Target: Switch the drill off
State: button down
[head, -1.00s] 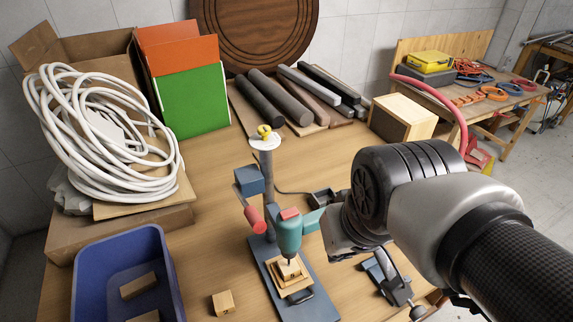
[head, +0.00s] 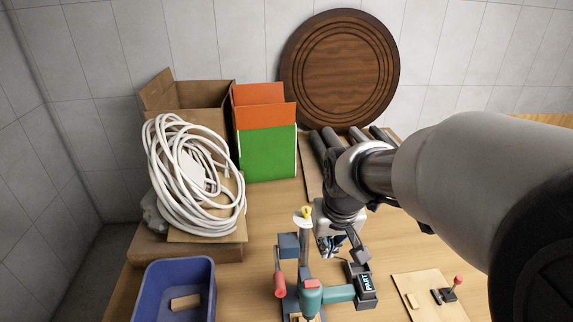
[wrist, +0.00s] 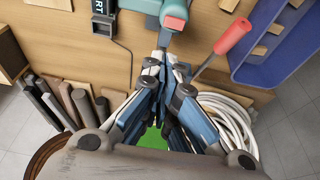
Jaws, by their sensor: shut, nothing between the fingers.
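The press column carries a yellow knob (head: 306,212) on a white disc and a red-gripped lever (head: 279,285) at the left. My gripper (wrist: 162,62) is shut and empty, pointing toward the drill. In the head view it is behind the drill, beside the column, with its tips hard to make out. The drill's lower part is cut off.
A blue bin (head: 152,300) stands left of the press. A white coiled hose (head: 190,180), a green-and-orange box (head: 266,150) and dark rods lie farther back. A small board with a red-knobbed lever (head: 457,281) is at the right. Bare tabletop lies between hose and press.

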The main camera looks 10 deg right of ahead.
send_near(312, 284)
jog(key=w+f, duration=0.1)
jog(key=w+d+f, duration=0.1)
jog(key=f, duration=0.1)
jog(key=w+d+f, duration=0.1)
jog(key=w+f, duration=0.1)
jog(key=shift+w, duration=0.1)
jog(key=shift+f, duration=0.45)
jog(key=shift+d+f+b, duration=0.15)
jog(key=shift+f+b, duration=0.3)
jog(key=shift+b, duration=0.3)
jog(key=shift+r, duration=0.1)
jog(key=shift+a+r, duration=0.3)
jog(key=shift+a, duration=0.45)
